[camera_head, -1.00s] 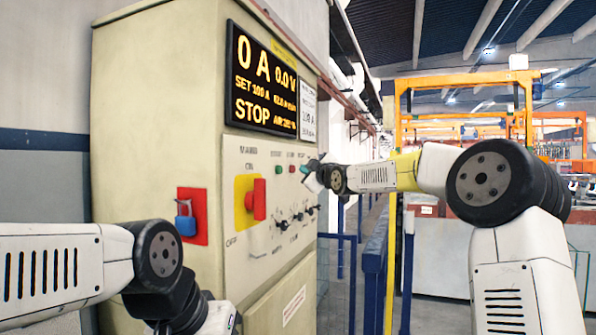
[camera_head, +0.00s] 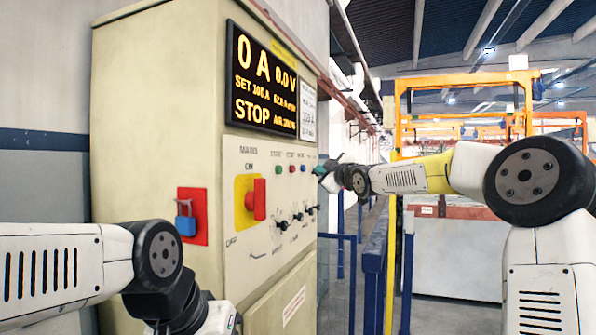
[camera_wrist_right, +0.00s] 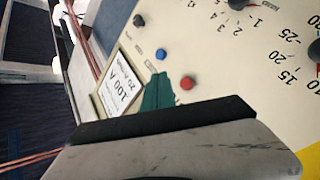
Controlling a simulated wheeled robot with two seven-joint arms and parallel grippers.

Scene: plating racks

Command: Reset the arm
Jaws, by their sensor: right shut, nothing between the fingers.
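My right gripper (camera_head: 320,170) reaches in from the right, beside the right edge of the control cabinet (camera_head: 150,120). Its teal fingertips are together and empty; they also show in the right wrist view (camera_wrist_right: 157,92), in front of the panel near a red button (camera_wrist_right: 186,83) and a blue button (camera_wrist_right: 160,54). I cannot tell the exact gap to the panel. My left arm lies at the lower left, with its fingers out of sight. The cabinet display (camera_head: 262,80) reads 0 A, 0.0 V and STOP.
Several black knobs (camera_head: 297,217) sit below the buttons. Blue rails (camera_head: 374,265) and an orange frame (camera_head: 462,78) stand to the right.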

